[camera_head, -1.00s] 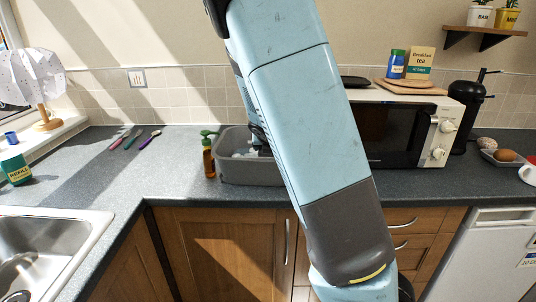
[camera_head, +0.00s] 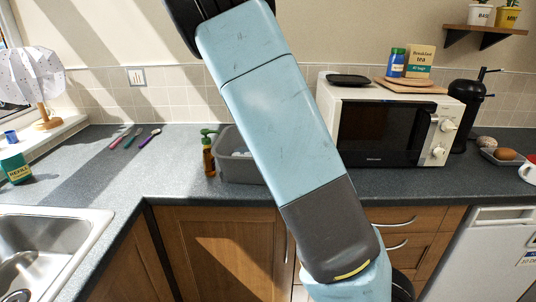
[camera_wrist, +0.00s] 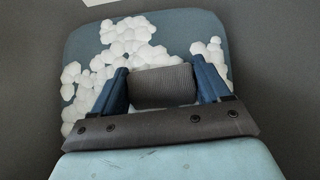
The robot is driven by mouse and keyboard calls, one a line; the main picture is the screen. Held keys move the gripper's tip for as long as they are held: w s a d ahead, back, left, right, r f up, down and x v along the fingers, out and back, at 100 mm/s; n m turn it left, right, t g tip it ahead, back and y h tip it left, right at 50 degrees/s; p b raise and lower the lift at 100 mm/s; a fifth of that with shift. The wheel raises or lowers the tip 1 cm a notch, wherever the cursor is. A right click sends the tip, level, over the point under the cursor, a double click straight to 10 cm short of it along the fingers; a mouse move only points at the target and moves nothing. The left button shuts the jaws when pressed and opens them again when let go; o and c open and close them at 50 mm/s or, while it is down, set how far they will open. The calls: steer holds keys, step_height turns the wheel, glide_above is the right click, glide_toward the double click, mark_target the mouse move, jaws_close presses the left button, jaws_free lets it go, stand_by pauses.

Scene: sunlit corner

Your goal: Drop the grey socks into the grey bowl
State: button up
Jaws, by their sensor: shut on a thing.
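The grey bowl (camera_head: 228,163) stands on the worktop against the tiled wall. My arm covers its right part in the head view. In the wrist view its grey wall (camera_wrist: 275,75) surrounds bluish water with white suds. My gripper (camera_wrist: 162,86) shows only in the wrist view, its two blue fingers shut on the rolled, ribbed grey socks (camera_wrist: 162,84). The socks show over the water and suds. I cannot tell how high they are above the water. In the head view the gripper and socks are hidden behind my arm.
An amber soap bottle with a green pump (camera_head: 208,153) stands just left of the bowl. A microwave (camera_head: 385,122) stands to the right. Cutlery with coloured handles (camera_head: 135,137) lies on the left worktop. The sink (camera_head: 50,245) is at the lower left.

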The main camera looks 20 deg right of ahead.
steer(key=shift+f, duration=0.15)
steer(key=o, duration=1)
steer(key=shift+r, duration=0.75)
steer(key=v, duration=1.1)
steer(key=shift+s+r, duration=0.2)
steer(key=shift+s, duration=0.05)
steer(key=shift+a, duration=0.1)
